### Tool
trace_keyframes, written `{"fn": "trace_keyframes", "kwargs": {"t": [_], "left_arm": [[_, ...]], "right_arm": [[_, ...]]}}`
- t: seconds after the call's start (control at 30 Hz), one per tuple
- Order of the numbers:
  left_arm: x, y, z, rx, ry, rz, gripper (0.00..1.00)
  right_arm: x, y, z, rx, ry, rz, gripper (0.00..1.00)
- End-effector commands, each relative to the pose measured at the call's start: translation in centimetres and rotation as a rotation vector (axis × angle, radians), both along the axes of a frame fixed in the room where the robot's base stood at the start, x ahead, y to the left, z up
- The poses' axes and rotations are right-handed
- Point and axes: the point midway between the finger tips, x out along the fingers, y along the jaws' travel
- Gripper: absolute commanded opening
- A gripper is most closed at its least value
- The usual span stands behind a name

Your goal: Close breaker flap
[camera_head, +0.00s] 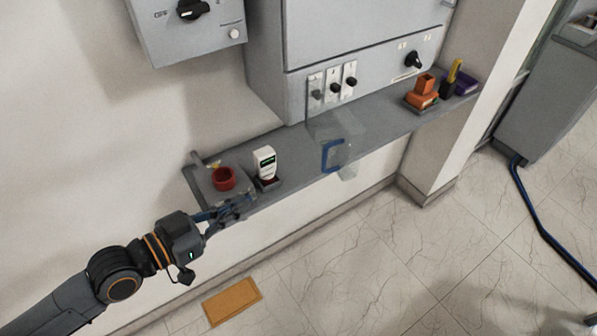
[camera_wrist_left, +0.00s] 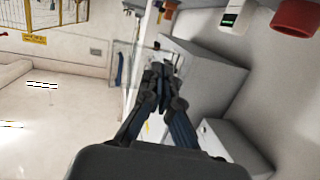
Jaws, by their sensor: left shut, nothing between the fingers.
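The breaker flap (camera_head: 350,126) is a clear panel with a blue handle (camera_head: 327,156). It stands open, folded down and out from below the row of breaker switches (camera_head: 333,86) on the grey cabinet, over the shelf. In the left wrist view a clear panel (camera_wrist_left: 122,50), which looks like the flap, shows beyond the fingers. My left gripper (camera_head: 246,203) is shut and empty at the shelf's front left, apart from the flap and to the left of its handle. Its fingers also show in the wrist view (camera_wrist_left: 160,78). My right gripper is not in view.
The grey shelf (camera_head: 300,178) bears a red cup (camera_head: 223,178) and a white device (camera_head: 265,162) near my left gripper. Orange blocks (camera_head: 422,95) and a yellow-and-black tool (camera_head: 452,76) stand at its right end. A tan board (camera_head: 232,301) lies on the open tiled floor.

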Motion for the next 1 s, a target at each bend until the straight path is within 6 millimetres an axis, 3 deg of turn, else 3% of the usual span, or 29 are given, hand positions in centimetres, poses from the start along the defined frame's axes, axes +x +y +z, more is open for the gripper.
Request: {"fn": "trace_keyframes", "kwargs": {"t": [0.03,0.1,0.23,0.47,1.0], "left_arm": [[-1.2,-0.9,2.5,-0.029,-0.031,-0.051,0.00],[-2.4,-1.8,4.9,-0.072,-0.055,-0.095,0.00],[-3.6,-2.6,7.1,-0.114,-0.073,-0.132,0.00],[-2.7,-3.8,7.7,-0.127,-0.077,-0.129,0.00],[2.8,-11.0,7.7,-0.125,-0.075,-0.134,0.00]], "right_arm": [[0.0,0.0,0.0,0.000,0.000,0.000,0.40],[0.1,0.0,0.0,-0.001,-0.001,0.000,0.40],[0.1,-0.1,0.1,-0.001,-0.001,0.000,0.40],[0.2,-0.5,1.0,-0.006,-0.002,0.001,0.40],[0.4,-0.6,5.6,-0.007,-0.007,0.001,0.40]]}}
